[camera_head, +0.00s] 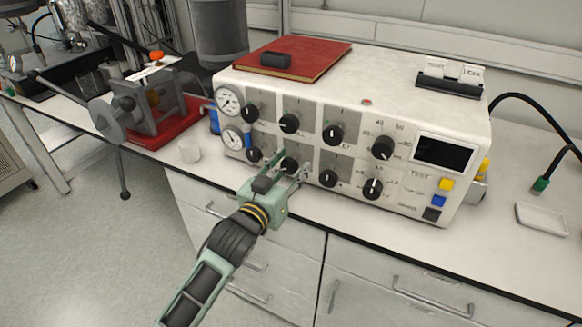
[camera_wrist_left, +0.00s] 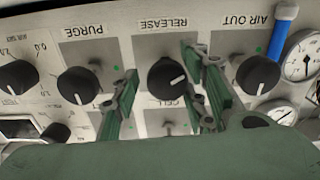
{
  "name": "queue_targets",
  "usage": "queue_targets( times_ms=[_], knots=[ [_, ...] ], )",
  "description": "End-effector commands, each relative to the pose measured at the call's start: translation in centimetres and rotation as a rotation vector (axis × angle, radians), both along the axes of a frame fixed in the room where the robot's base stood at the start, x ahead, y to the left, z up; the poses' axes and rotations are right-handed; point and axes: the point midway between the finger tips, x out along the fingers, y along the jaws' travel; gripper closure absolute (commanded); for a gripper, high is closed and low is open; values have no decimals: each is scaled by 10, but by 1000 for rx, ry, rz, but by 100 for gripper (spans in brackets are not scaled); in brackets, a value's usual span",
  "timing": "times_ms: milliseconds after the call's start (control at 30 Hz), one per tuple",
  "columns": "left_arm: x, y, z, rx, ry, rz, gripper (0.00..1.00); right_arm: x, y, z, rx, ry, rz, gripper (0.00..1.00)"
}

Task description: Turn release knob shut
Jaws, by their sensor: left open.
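The release knob (camera_wrist_left: 168,78) is a round black dial with a white pointer mark. It sits beside the RELEASE label, which reads upside down in the left wrist view. In the head view the release knob (camera_head: 289,165) is in the lower row of the white control box (camera_head: 350,95), partly behind my gripper. My left gripper (camera_head: 284,176) is open in front of it. In the left wrist view the fingers of the left gripper (camera_wrist_left: 164,102) stand on either side of the knob, with gaps visible. Contact is not seen. My right gripper is not in view.
The air out knob (camera_wrist_left: 257,75) and purge knob (camera_wrist_left: 79,85) flank the release knob closely. Two gauges (camera_head: 229,101) are at the box's left end. A red book (camera_head: 310,60) lies on top.

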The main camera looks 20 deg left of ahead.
Motion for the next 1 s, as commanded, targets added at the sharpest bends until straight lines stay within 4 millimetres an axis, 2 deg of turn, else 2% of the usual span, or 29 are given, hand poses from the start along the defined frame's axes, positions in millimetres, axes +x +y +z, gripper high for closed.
queue_targets(
  times_ms=[267, 700, 1000],
  knots=[
    [1, 0, 0, 0, 0, 0, 60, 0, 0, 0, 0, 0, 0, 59],
    [1, -1, 0, -2, 1, -2, 99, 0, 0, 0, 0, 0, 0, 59],
    [0, -3, 0, 33, -5, -5, 99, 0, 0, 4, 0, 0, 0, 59]
  ],
)
